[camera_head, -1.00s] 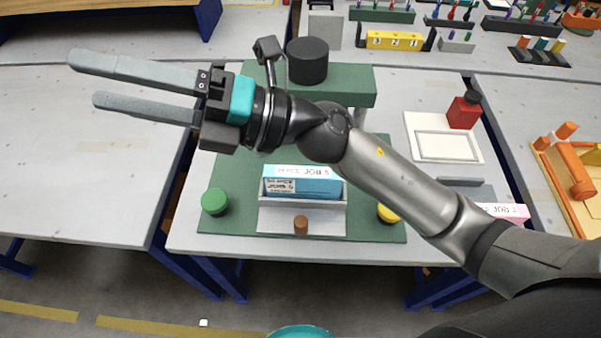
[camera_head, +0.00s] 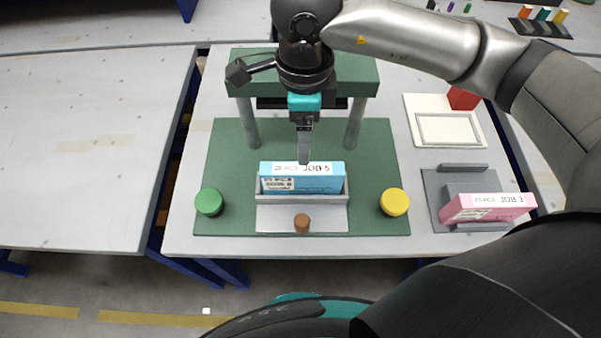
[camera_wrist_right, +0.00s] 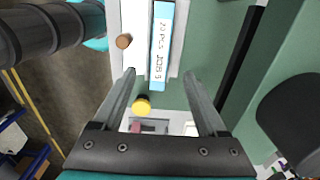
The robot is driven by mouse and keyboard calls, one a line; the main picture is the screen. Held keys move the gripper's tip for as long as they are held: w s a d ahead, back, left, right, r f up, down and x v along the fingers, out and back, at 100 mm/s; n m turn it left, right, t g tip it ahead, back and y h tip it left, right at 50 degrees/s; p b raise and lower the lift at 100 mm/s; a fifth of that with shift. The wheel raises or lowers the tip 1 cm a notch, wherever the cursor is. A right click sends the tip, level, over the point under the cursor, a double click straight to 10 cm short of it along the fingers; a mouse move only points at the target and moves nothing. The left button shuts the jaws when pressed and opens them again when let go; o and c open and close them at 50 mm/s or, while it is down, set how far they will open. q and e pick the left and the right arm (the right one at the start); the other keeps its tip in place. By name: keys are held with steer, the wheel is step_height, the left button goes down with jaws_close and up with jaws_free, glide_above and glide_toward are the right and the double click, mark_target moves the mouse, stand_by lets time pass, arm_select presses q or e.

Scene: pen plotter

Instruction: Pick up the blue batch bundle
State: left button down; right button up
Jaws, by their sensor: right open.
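The blue batch bundle (camera_head: 303,184), with a white label reading JOB 5, sits in a light grey holder (camera_head: 272,215) on the green plotter base. It also shows in the right wrist view (camera_wrist_right: 160,45), upper middle. My right gripper (camera_head: 304,160) points down just behind and above the bundle, its fingers seen nearly edge-on in the head view. In the right wrist view the right gripper (camera_wrist_right: 160,75) is open and empty, and the bundle lies beyond and between its fingertips. Whether a fingertip touches the bundle is unclear. My left gripper is not in view.
A green press-like frame (camera_head: 362,75) stands behind my gripper. A green button (camera_head: 209,202) and a yellow button (camera_head: 394,202) flank the holder, with a brown knob (camera_head: 302,223) in front. A pink bundle (camera_head: 488,208) rests on a grey stand at right. The left table is clear.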

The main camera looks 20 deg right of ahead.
mark_target(303, 169)
step_height(303, 169, down, 10)
steer(key=shift+s+f+b, duration=0.1)
steer(key=shift+b, duration=0.35)
step_height(303, 169, down, 5)
steer(key=shift+r, duration=0.2)
jaws_close()
stand_by(0.3)
steer(key=shift+r, duration=0.1)
